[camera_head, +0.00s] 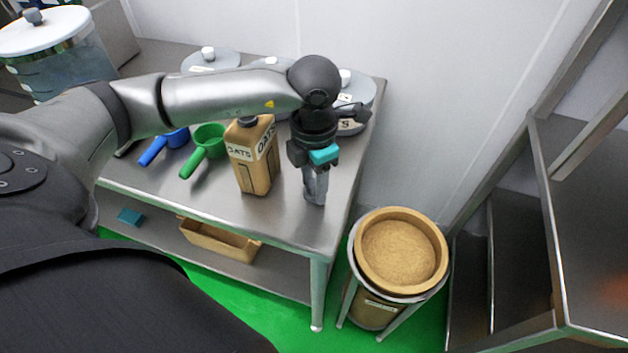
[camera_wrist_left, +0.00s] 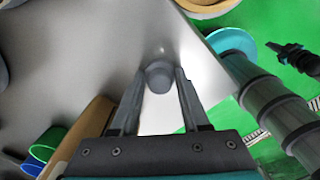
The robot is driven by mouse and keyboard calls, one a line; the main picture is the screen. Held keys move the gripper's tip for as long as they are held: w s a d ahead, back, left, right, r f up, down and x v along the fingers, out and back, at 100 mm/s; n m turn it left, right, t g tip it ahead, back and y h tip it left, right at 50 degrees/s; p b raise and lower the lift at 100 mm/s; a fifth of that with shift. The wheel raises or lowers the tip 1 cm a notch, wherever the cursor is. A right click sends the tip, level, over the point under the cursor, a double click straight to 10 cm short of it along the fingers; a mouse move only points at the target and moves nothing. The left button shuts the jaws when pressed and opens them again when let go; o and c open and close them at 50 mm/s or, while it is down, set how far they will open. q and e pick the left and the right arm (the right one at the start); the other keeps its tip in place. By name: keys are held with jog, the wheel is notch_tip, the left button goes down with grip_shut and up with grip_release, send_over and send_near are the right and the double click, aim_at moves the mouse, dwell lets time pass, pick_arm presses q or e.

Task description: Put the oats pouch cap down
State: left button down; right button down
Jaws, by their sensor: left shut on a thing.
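The oats pouch (camera_head: 252,172) is tan, labelled OATS, and stands upright on the steel table. My left gripper (camera_head: 314,197) is to the right of the pouch, pointing down near the table's right edge. In the left wrist view my left gripper (camera_wrist_left: 157,82) is shut on a small grey round cap (camera_wrist_left: 158,77), the oats pouch cap. The cap sits between the fingertips over the table top. In the head view the fingers hide the cap. I cannot tell whether it touches the table.
Green (camera_head: 207,143) and blue scoops lie left of the pouch. Lidded pots stand behind on the steel table (camera_head: 300,235). A round tan-rimmed bin (camera_head: 400,250) stands on the floor at right. A tan tray (camera_head: 215,240) is on the lower shelf. The table's front right is clear.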

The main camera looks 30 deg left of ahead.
aim_at(314, 183)
pick_arm(q)
jog(key=c, duration=0.8)
grip_release()
jog(key=o, duration=0.3)
jog(key=shift+o, duration=0.5)
pick_arm(e)
jog(key=shift+w+d, duration=0.35)
jog(key=shift+d, duration=0.2)
jog(key=shift+r, duration=0.1)
pick_arm(q)
jog(key=shift+r+p, duration=0.25)
jog(key=shift+p, duration=0.05)
notch_tip(314, 183, up, 12)
jog(key=p, duration=0.2)
pick_arm(e)
jog(key=shift+s+a+r, duration=0.25)
jog(key=shift+a+r, duration=0.1)
jog(key=shift+r, duration=0.2)
jog(key=shift+s+a+r, duration=0.2)
jog(key=shift+a+r, duration=0.15)
jog(key=shift+r, duration=0.2)
pick_arm(q)
jog(key=shift+f, duration=0.15)
pick_arm(e)
jog(key=shift+d, duration=0.15)
